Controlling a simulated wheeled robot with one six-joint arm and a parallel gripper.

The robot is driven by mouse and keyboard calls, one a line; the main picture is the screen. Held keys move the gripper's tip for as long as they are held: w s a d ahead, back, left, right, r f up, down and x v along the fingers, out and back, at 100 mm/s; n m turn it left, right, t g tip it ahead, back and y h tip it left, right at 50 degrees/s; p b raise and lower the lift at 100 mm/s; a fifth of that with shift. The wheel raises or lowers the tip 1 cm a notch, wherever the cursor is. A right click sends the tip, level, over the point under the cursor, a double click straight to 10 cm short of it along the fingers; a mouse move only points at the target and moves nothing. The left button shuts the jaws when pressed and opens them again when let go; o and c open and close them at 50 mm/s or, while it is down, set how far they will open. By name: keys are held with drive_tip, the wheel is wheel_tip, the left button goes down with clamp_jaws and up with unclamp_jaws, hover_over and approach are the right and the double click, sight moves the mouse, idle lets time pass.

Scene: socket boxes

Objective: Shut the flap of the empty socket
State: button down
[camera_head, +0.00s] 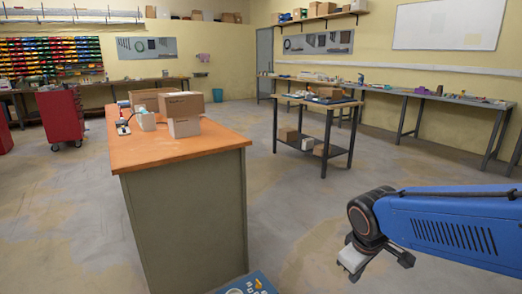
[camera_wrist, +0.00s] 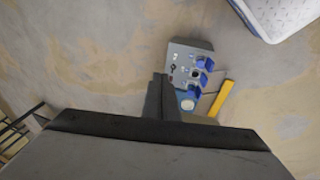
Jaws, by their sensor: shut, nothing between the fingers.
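A grey socket box (camera_wrist: 180,52) shows in the wrist view, just beyond and to the right of my gripper (camera_wrist: 160,78). Several blue parts that look like flaps line its right side, such as an upper one (camera_wrist: 204,63) and a lower one (camera_wrist: 192,92). A dark round opening (camera_wrist: 195,74) shows between them, and a pale round piece (camera_wrist: 187,104) lies lower down. I cannot tell which socket is empty or how far each flap is open. My gripper is shut and empty, and covers the box's lower left. In the head view, my gripper (camera_head: 376,262) hangs at the lower right; the box cannot be made out there.
A yellow bar (camera_wrist: 222,98) lies right of the box. A white, blue-edged object (camera_wrist: 282,14) is at the wrist view's upper right. In the head view, an orange-topped bench (camera_head: 185,151) bears cardboard boxes, and a blue tray (camera_head: 238,284) shows at the bottom edge.

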drive_tip(key=s+d+r+m, duration=0.2)
drive_tip(key=s+m, duration=0.1)
drive_tip(key=s, duration=0.3)
drive_tip(key=s+d+r+m+t+y, duration=0.1)
drive_tip(key=s+d+r+m, duration=0.1)
drive_tip(key=s, duration=0.3)
drive_tip(key=shift+s+d+r+m, duration=0.15)
drive_tip(key=shift+s+r+m, duration=0.25)
drive_tip(key=shift+r+m, duration=0.15)
drive_tip(key=c, duration=2.4)
unclamp_jaws()
drive_tip(key=shift+s+t, duration=0.3)
drive_tip(key=shift+c, duration=0.2)
drive_tip(key=o, duration=0.6)
drive_tip(key=shift+s+m, duration=0.1)
drive_tip(key=shift+m, duration=0.15)
